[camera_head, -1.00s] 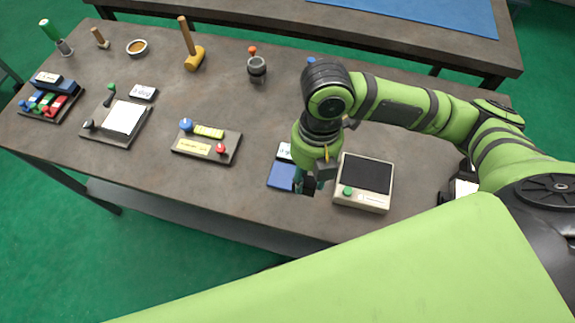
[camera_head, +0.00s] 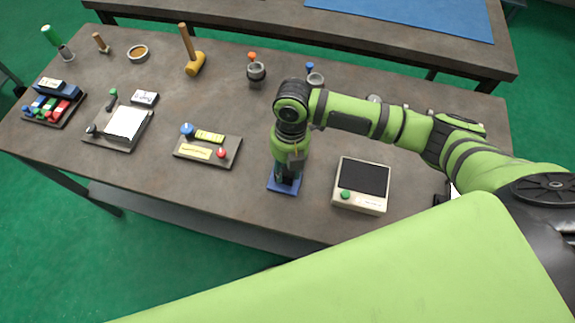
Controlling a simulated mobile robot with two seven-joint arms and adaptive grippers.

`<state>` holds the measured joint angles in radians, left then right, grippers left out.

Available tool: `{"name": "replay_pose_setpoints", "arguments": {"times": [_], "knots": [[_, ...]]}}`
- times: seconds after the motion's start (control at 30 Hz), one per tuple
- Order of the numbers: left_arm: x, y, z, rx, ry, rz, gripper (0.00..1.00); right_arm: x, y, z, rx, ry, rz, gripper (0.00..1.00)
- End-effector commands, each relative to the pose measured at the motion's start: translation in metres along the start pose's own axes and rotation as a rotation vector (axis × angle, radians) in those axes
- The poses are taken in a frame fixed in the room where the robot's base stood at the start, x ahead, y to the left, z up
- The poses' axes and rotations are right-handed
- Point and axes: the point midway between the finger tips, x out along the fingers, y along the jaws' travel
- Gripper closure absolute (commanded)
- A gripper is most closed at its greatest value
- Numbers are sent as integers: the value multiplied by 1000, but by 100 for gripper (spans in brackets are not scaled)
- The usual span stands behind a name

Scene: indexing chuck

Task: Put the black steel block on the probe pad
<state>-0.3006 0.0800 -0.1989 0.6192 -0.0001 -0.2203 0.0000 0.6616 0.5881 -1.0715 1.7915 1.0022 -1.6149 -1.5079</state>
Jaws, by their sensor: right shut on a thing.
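My right gripper (camera_head: 287,183) points down over the blue pad (camera_head: 275,187), near the front edge of the table. It is shut on a dark thing that looks like the black steel block; block and dark fingers are hard to tell apart. The block's lower end is at or just above the pad, and I cannot tell whether it touches. The blue pad, which seems to be the probe pad, shows around the fingers; its white label is hidden behind my arm. My left gripper is not in view.
A beige box with a black top and green button (camera_head: 361,187) stands just right of the pad. A board with blue and red knobs (camera_head: 208,147) lies to the left. The table between is clear.

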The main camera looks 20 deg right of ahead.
Motion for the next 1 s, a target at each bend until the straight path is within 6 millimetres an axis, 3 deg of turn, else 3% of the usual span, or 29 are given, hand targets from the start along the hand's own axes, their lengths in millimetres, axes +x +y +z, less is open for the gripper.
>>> {"name": "replay_pose_setpoints", "arguments": {"times": [0.2, 0.23, 0.27, 0.3, 0.7, 0.87, 1.0], "knots": [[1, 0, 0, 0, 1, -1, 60, 1, 1, 0, -1, 0, 2, 100], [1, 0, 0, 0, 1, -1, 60, 2, 0, 0, 0, 0, 0, 56], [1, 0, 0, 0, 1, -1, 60, 1, 0, 0, 0, 1, 0, 44], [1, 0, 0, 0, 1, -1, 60, 1, 0, 0, 0, 1, 0, 39], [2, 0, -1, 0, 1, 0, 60, -4, 1, 0, 0, -1, 2, 39], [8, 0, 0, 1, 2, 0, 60, -29, 1, 1, -2, -3, 5, 39], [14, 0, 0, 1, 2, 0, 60, -60, 2, 1, -1, -4, 6, 39]]}}
